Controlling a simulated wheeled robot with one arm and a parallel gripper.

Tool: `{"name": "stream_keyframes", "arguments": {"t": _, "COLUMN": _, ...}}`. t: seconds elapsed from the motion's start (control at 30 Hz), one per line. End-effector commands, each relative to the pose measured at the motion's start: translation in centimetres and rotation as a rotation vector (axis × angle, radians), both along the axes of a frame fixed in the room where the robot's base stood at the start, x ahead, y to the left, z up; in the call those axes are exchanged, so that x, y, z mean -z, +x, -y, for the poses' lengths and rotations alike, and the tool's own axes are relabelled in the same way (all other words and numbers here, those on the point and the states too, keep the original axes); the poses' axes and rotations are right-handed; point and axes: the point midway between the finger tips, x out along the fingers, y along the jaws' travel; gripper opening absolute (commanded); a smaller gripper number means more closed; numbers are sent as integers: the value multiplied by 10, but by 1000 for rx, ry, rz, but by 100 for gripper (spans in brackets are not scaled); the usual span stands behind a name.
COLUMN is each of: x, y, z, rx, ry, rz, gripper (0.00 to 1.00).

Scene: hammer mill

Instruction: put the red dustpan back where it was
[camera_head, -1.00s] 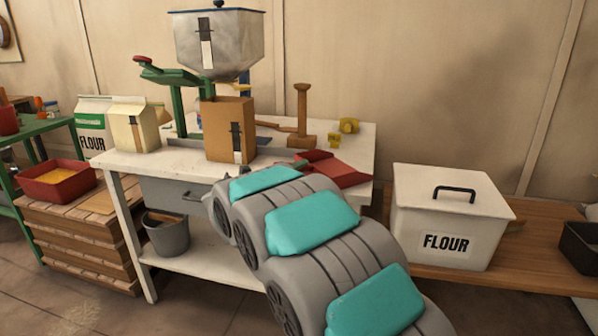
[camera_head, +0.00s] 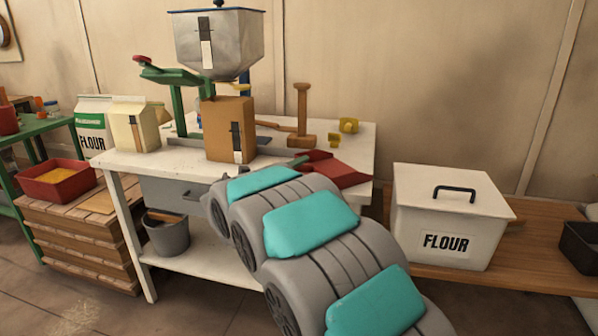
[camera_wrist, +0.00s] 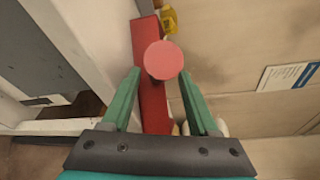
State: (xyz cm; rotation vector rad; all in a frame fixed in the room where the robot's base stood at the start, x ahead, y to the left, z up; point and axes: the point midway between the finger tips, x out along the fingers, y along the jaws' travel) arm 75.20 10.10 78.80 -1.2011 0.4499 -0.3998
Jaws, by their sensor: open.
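The red dustpan (camera_head: 340,172) lies on the white table (camera_head: 355,148) near its right front corner. In the wrist view its red body (camera_wrist: 151,105) stretches between and past my fingers, with a round, paler red end (camera_wrist: 163,60) facing the camera. My gripper (camera_wrist: 159,74) is open, with one green finger on each side of the red part. I cannot tell whether either finger touches it. In the head view my own arm hides the gripper and part of the table's front edge.
The hopper mill (camera_head: 218,45) rises at the back. A white flour bin (camera_head: 450,220) stands on the bench at right.

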Motion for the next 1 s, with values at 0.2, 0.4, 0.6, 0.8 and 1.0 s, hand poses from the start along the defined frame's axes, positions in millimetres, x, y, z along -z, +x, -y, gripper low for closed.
{"name": "stream_keyframes", "arguments": {"t": 0.2, "x": -6, "y": -36, "z": -24, "rx": -6, "ry": -6, "rz": 1, "gripper": 60}}
{"name": "stream_keyframes", "arguments": {"t": 0.4, "x": -12, "y": -70, "z": -45, "rx": -4, "ry": -2, "rz": 3, "gripper": 60}}
{"name": "stream_keyframes", "arguments": {"t": 0.6, "x": -13, "y": -91, "z": -58, "rx": -4, "ry": -2, "rz": 0, "gripper": 60}}
{"name": "stream_keyframes", "arguments": {"t": 0.8, "x": -14, "y": -98, "z": -61, "rx": -1, "ry": -2, "rz": -1, "gripper": 60}}
{"name": "stream_keyframes", "arguments": {"t": 1.0, "x": -14, "y": -99, "z": -56, "rx": 10, "ry": 12, "rz": 3, "gripper": 60}}
